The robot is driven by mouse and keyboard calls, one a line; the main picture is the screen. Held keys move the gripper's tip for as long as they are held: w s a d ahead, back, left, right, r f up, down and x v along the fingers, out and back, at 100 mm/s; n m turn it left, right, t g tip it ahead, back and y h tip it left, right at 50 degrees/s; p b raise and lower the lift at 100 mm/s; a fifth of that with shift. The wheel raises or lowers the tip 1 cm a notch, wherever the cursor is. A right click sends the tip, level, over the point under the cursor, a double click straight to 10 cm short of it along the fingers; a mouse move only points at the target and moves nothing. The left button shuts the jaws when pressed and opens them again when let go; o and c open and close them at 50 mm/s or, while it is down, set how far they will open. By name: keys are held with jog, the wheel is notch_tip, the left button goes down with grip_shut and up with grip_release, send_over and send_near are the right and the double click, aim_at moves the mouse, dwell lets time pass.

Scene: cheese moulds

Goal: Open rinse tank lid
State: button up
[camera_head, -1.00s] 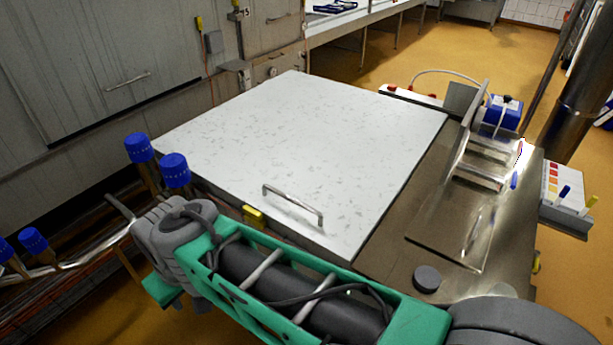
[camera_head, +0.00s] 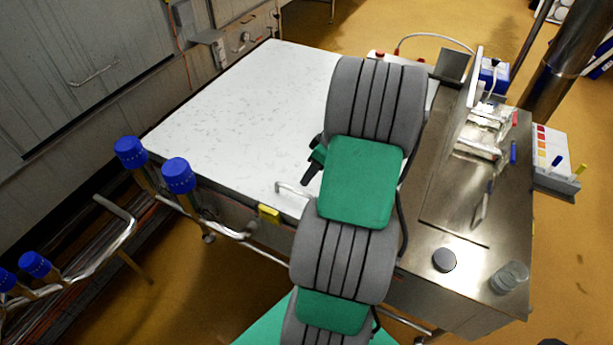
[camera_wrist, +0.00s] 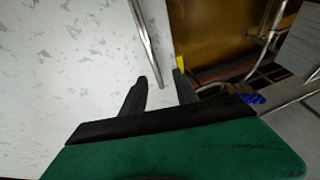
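The rinse tank lid is a white speckled slab (camera_head: 235,115), lying flat and closed on the tank. Its metal bar handle (camera_head: 281,187) is near the front edge, partly hidden by my arm in the head view. My gripper (camera_head: 311,172) points down at the lid beside the handle. In the wrist view the two dark fingers of my gripper (camera_wrist: 160,80) are apart with nothing gripped. The handle (camera_wrist: 146,42) runs down to between the fingertips in that picture; I cannot tell the height gap. The lid (camera_wrist: 75,65) fills the left of that view.
A yellow tab (camera_head: 269,213) sits at the lid's front edge. Blue-capped valves (camera_head: 179,175) and pipes stand at front left. A steel counter (camera_head: 425,222) on the right holds a dark round puck (camera_head: 444,260), a glass (camera_head: 509,278) and a blue box (camera_head: 493,76).

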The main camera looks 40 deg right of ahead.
jog(key=x, duration=0.2)
jog(key=d+p+x, duration=0.1)
jog(key=x, duration=0.4)
jog(key=shift+s+d+f+p, duration=0.15)
jog(key=shift+s+f+p, duration=0.15)
jog(key=shift+f, duration=0.4)
jog(key=shift+c, duration=0.6)
grip_shut()
